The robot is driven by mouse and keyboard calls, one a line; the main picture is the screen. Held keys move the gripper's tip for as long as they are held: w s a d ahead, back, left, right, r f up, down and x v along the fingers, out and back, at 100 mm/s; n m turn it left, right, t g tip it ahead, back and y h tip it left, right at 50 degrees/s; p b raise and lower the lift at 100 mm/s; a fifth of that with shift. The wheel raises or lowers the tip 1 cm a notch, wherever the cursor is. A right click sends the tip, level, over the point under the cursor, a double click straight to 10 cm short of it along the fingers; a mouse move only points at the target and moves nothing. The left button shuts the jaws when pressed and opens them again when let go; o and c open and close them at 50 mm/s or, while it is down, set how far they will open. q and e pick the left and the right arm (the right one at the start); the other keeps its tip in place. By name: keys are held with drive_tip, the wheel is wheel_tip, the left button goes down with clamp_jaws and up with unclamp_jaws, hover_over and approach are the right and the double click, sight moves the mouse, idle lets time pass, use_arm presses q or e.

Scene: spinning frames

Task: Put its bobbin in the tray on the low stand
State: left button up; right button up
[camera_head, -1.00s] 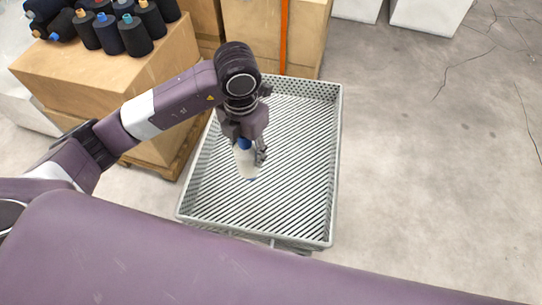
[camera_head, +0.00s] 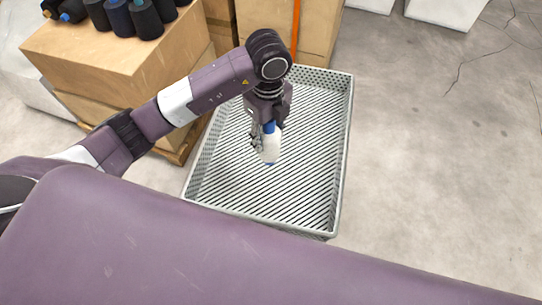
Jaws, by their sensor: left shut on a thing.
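A white bobbin with blue ends (camera_head: 271,148) hangs below my left gripper (camera_head: 265,130), which is shut on it. The gripper points down and hides the bobbin's upper part. The bobbin shows in front of the slatted floor of the grey tray (camera_head: 345,150), within its rim. I cannot tell whether the bobbin touches the tray floor. The tray has perforated walls and nothing else shows in it. The low stand is mostly hidden beneath the tray. My right gripper is not in view.
Stacked cardboard boxes (camera_head: 95,65) stand left of the tray, with several dark bobbins (camera_head: 118,18) on top. More boxes (camera_head: 322,40) stand behind it. White blocks (camera_head: 440,10) are at the back. The concrete floor (camera_head: 440,160) at right is clear.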

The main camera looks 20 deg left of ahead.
use_arm(q)
wheel_tip(320, 180, down, 15)
drive_tip(key=p, duration=0.1)
drive_tip(key=shift+p, duration=0.3)
drive_tip(key=shift+f, duration=0.15)
drive_tip(key=o, duration=1.4)
wheel_tip(320, 180, up, 12)
drive_tip(key=shift+w+r+b, duration=0.1)
drive_tip(key=shift+r+b, duration=0.1)
drive_tip(key=shift+b, duration=0.45)
